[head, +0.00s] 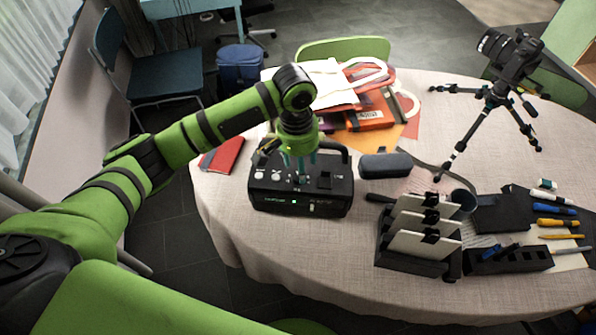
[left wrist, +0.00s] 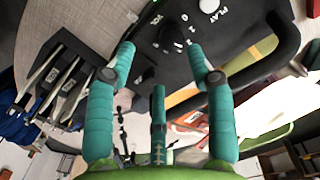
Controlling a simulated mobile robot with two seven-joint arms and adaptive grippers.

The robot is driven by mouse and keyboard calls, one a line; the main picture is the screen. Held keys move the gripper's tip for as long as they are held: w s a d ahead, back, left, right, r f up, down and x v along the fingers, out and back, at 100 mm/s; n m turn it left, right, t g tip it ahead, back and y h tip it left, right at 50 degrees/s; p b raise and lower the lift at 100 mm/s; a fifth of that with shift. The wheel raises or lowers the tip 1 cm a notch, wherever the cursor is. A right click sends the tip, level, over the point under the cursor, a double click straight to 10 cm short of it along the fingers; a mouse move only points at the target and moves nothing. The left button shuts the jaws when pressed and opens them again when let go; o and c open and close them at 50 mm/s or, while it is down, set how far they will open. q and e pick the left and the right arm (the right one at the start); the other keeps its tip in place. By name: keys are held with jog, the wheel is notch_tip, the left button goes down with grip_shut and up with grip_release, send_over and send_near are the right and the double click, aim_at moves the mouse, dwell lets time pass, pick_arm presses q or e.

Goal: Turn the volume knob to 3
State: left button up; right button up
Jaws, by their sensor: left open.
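The black box-shaped device (head: 300,199) stands on the table, with a handle at its back and small green lights on its front. In the left wrist view its top panel (left wrist: 220,38) shows a dark round volume knob (left wrist: 172,36), a "VOL" label, small white numerals and a white button (left wrist: 208,5) marked "PLAY". The knob's pointer setting is not readable. My left gripper (head: 300,165) points down over the device. In the left wrist view its teal fingers (left wrist: 160,48) are spread, with the knob between the tips. I cannot tell whether they touch it. My right gripper is not in view.
A grey case (head: 386,165) lies right of the device. A black holder with white cards (head: 412,262) stands at the front right. A camera on a tripod (head: 510,65) stands at the back right. Folders and papers (head: 365,105) lie behind; a red notebook (head: 222,155) lies left.

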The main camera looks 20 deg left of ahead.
aim_at(297, 176)
pick_arm(q)
jog(key=shift+w+a+r, duration=0.4)
jog(key=shift+a+r, duration=0.1)
jog(key=shift+a, duration=0.1)
notch_tip(297, 176, down, 6)
jog(key=shift+d+r+p, duration=0.1)
jog(key=shift+r+p, duration=0.15)
jog(key=shift+p, duration=0.55)
jog(key=shift+f, duration=0.65)
grip_shut()
